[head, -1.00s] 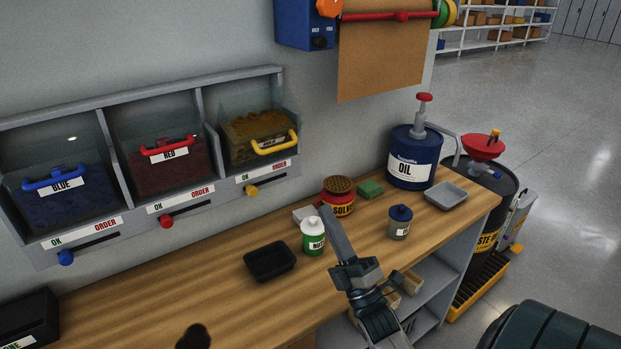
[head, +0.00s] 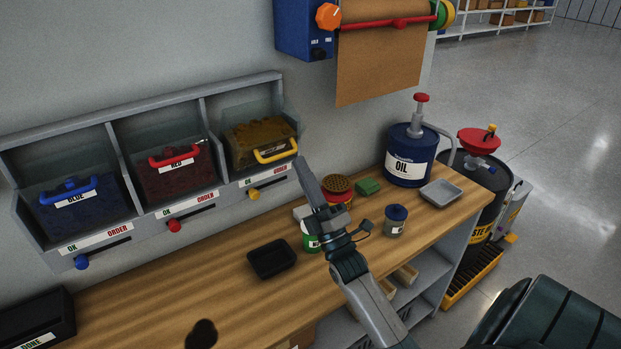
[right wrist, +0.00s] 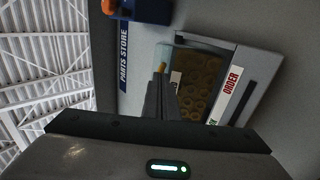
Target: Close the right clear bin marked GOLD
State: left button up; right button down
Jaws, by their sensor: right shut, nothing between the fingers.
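The right clear bin (head: 238,137) holds gold-coloured parts and has a yellow handle (head: 276,151). It seems tipped forward out of its slot, with its contents showing from above. Its label is mostly hidden behind the handle. My right gripper (head: 303,165) is shut and empty, its tips just right of and slightly below the handle; I cannot tell if they touch. In the right wrist view the fingers (right wrist: 161,95) point toward a bit of the yellow handle (right wrist: 161,67), with the gold parts (right wrist: 203,80) beside them. My left gripper is not in view.
The blue bin (head: 75,215) and red bin (head: 175,178) stand to the left in the same rack. Below, the bench holds a black tray (head: 271,260), a green-and-white can (head: 310,242), a red can (head: 337,190) and an oil drum (head: 408,160).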

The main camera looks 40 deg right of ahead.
aim_at(290, 136)
jog(key=shift+w+r, duration=0.3)
jog(key=shift+w, duration=0.05)
jog(key=shift+r, duration=0.2)
jog(key=shift+w+d+r, duration=0.1)
jog(key=shift+w+r, duration=0.25)
jog(key=shift+r, duration=0.3)
jog(key=shift+w+r, duration=0.35)
jog(key=shift+r, duration=0.25)
jog(key=shift+x, duration=2.3)
jog(key=shift+f+b, duration=0.2)
jog(key=shift+b, duration=0.1)
